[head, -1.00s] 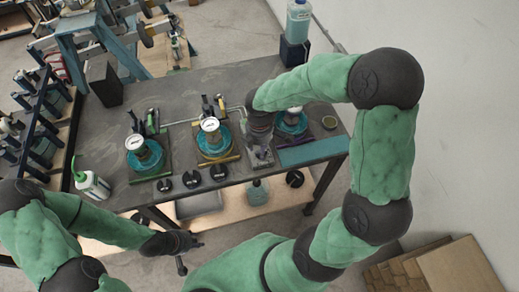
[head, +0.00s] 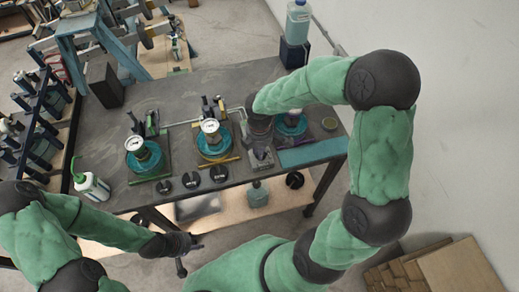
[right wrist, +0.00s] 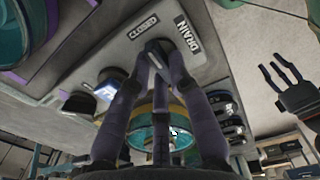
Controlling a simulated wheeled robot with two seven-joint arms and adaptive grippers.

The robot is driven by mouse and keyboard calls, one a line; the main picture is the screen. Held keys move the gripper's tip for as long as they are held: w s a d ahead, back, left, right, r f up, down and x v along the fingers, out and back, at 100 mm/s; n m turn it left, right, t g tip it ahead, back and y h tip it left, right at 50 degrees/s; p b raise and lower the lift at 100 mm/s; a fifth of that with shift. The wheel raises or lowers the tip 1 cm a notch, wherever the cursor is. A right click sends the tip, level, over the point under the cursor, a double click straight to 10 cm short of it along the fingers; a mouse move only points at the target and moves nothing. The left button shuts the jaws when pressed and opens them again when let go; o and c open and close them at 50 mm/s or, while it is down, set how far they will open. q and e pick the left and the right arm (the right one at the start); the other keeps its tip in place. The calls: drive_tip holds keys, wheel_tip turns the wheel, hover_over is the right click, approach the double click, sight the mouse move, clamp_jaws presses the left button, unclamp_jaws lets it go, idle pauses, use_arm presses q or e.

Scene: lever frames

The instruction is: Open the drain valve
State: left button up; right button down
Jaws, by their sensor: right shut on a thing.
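The drain valve stands at the front right of the workbench, marked by a DRAIN label (right wrist: 181,42) in the right wrist view. My right gripper (right wrist: 160,50) reaches down to it and its fingers are shut on the dark valve handle (right wrist: 158,57) beside the label. The fingers hide much of the handle. In the head view my right gripper (head: 261,153) and wrist cover most of the valve. My left gripper (head: 190,243) hangs empty in front of the bench, with its fingers spread; it also shows in the right wrist view (right wrist: 283,75).
Teal round fixtures with gauges (head: 211,133) stand left of the valve, and another teal fixture (head: 291,124) stands close on its right. Black knobs (head: 191,180) line the bench's front edge. A white bottle (head: 95,187) stands at the left corner.

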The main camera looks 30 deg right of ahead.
drive_tip(key=shift+m, duration=0.3)
drive_tip(key=m, duration=0.3)
drive_tip(key=m+b, duration=0.1)
drive_tip(key=m, duration=0.2)
drive_tip(key=shift+d+m, duration=0.2)
drive_tip(key=shift+m, duration=0.1)
drive_tip(key=m+b, duration=0.1)
drive_tip(key=m, duration=0.3)
drive_tip(key=shift+d, duration=0.1)
drive_tip(key=shift+s+m+b, duration=0.1)
drive_tip(key=shift+m+b, duration=0.5)
drive_tip(key=shift+m, duration=1.1)
drive_tip(key=c, duration=1.1)
unclamp_jaws()
drive_tip(key=shift+c, duration=0.2)
